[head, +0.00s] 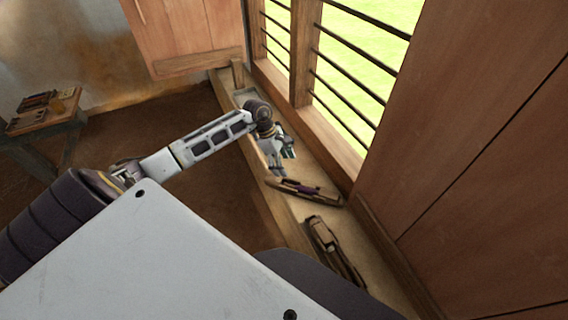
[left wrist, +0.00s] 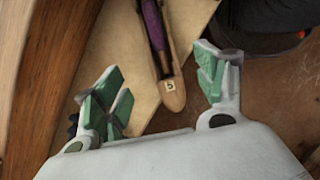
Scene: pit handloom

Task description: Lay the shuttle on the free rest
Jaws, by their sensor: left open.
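The wooden shuttle (head: 308,190) with a purple yarn core lies on the pale ledge below the window. My left gripper (head: 276,171) is over the ledge by the shuttle's left end. Its green-padded fingers stand wide apart in the wrist view (left wrist: 160,90), with gaps on both sides of the shuttle. A dark wooden holder (head: 333,250) sits nearer on the ledge; I cannot tell whether it is empty.
The ledge runs along the barred window (head: 350,80) and a wooden wall panel (head: 480,160). A grey shallow piece (head: 243,95) lies at the ledge's far end. A small table (head: 45,120) with items stands far left. Brown floor is open left of the ledge.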

